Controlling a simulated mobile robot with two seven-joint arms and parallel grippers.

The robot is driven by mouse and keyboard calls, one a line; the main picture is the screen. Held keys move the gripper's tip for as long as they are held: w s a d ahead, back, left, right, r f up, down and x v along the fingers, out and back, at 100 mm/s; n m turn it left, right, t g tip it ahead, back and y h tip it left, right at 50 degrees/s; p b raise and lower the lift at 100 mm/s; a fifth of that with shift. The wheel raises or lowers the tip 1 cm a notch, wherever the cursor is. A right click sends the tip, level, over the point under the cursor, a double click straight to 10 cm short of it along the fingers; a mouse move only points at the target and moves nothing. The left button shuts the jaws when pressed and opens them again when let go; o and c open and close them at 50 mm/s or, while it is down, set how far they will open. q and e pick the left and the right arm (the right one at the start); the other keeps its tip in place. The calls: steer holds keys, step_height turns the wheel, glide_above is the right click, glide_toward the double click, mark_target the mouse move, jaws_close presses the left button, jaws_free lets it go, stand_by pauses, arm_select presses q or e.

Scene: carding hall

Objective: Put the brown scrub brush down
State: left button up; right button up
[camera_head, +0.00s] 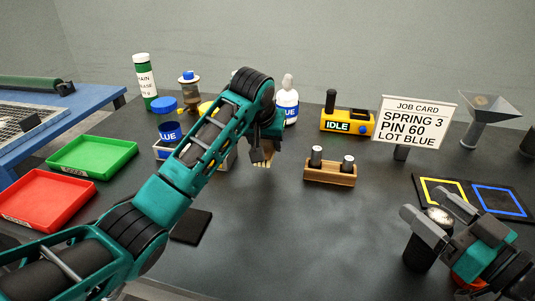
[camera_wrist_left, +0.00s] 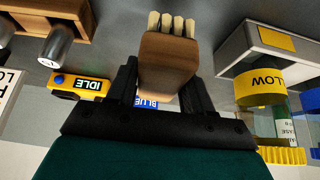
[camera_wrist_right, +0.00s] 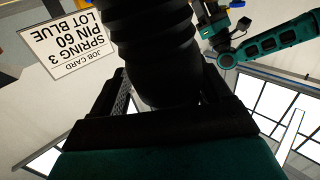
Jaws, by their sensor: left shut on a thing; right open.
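The brown scrub brush (camera_wrist_left: 168,62) is between the fingers of my left gripper (camera_head: 262,150), which is shut on it. Its pale bristles (camera_wrist_left: 172,22) point away from the gripper. In the head view only its bristle end (camera_head: 262,173) shows below the fingers, over the dark table (camera_head: 270,230); I cannot tell whether it touches. My right gripper (camera_head: 440,212) is open at the right front, its fingers around a black cylinder (camera_head: 418,255) with a pale speckled top. A black ribbed body (camera_wrist_right: 155,45) fills the space between its fingers in the right wrist view.
A wooden block with two pins (camera_head: 331,174) stands right of the brush. Behind are a yellow IDLE device (camera_head: 347,122), a job card (camera_head: 415,120) and bottles. Green (camera_head: 92,157) and red (camera_head: 47,199) trays lie left. The table's middle front is clear.

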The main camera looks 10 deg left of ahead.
arm_select(q)
steer(key=shift+f, duration=2.2)
steer(key=shift+f, duration=0.15)
steer(key=o, duration=1.2)
steer(key=shift+s+r, duration=0.1)
steer(key=shift+r, duration=0.25)
steer(key=v, duration=1.1)
steer(key=shift+s+r, duration=0.15)
steer(key=shift+r, duration=0.15)
